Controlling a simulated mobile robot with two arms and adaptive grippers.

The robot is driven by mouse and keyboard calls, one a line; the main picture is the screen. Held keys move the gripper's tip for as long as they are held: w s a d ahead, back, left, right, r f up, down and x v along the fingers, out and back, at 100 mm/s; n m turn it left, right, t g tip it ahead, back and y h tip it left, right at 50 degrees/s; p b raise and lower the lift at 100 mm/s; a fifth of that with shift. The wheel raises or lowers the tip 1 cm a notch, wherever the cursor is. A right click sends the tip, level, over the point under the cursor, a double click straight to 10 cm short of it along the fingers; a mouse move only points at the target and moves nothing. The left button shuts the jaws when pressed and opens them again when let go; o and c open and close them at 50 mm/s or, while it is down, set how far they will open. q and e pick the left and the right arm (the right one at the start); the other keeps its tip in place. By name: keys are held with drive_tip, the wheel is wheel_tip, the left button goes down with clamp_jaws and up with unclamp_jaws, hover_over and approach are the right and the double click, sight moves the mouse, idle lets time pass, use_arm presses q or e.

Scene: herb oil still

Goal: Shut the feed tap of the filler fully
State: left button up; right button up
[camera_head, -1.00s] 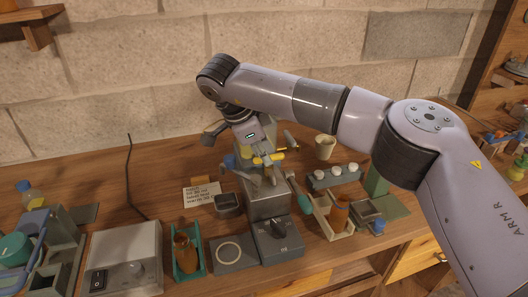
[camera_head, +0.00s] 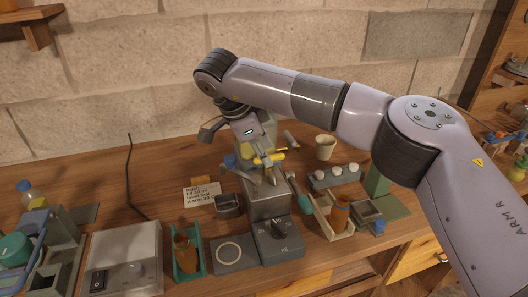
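The filler (camera_head: 262,204) is a grey upright machine on the bench, with a dark knob (camera_head: 278,228) low on its front. A yellow bar, which looks like the feed tap's handle (camera_head: 270,158), shows near its top. My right arm reaches in from the right. Its gripper (camera_head: 262,162) points down over the top of the filler, at the yellow bar. The fingers are small and overlap the machine, so I cannot tell whether they touch or grip the bar. My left gripper is not in view.
A dark cup (camera_head: 228,205) and a written card (camera_head: 201,194) are left of the filler. A teal rack with a brown bottle (camera_head: 185,256) stands front left. Right are a tray with a brown jug (camera_head: 340,214), a row of white-topped jars (camera_head: 336,176) and a beige cup (camera_head: 325,147).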

drive_tip(key=v, duration=1.1)
